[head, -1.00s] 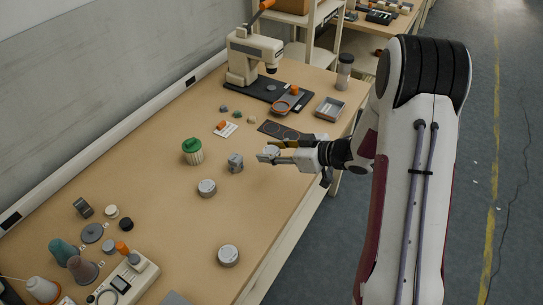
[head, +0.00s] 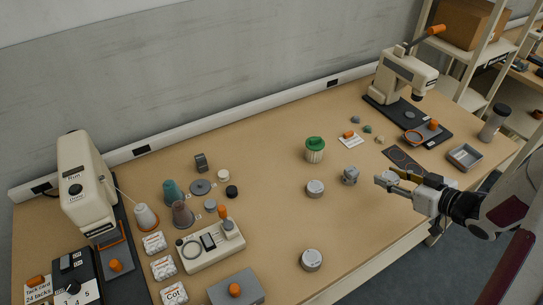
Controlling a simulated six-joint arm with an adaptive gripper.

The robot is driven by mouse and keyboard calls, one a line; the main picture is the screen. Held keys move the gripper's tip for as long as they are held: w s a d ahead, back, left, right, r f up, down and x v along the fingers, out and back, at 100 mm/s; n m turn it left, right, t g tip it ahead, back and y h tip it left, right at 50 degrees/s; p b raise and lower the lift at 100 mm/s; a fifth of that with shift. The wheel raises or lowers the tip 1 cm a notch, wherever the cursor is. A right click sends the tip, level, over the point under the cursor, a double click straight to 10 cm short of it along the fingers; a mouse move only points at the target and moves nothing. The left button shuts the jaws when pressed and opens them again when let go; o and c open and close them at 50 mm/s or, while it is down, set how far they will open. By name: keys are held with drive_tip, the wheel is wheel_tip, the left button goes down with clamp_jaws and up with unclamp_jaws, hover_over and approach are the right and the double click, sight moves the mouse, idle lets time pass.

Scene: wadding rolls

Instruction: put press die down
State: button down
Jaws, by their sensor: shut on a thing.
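My gripper (head: 388,179) is at the right of the head view, over the table's front right part, with its fingers pointing left. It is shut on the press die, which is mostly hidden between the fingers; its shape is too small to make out. A small grey metal piece (head: 350,176) stands on the table just left of the fingertips, apart from them. Whether the fingers or the die touch the table, I cannot tell.
Two round tins (head: 315,188) and (head: 311,260) stand left of my gripper. The table centre (head: 270,190) is clear.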

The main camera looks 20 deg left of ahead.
drive_tip(key=w+a+f+n+g+y, duration=0.1)
drive_tip(key=a+n+g, duration=0.1)
drive_tip(key=a, duration=1.9)
drive_tip(key=w+a+n+g+y, duration=0.2)
drive_tip(key=a, duration=1.9)
drive_tip(key=w+a+r+m+t+h, duration=0.1)
drive_tip(key=w+a+m+t+h, duration=0.1)
drive_tip(key=w, duration=0.3)
drive_tip(key=shift+w+a+r+m+t, duration=0.2)
drive_tip(key=shift+a+m+t, duration=0.2)
drive_tip(key=shift+a+t, duration=0.1)
drive_tip(key=shift+f, duration=3.1)
drive_tip(key=shift+f, duration=0.1)
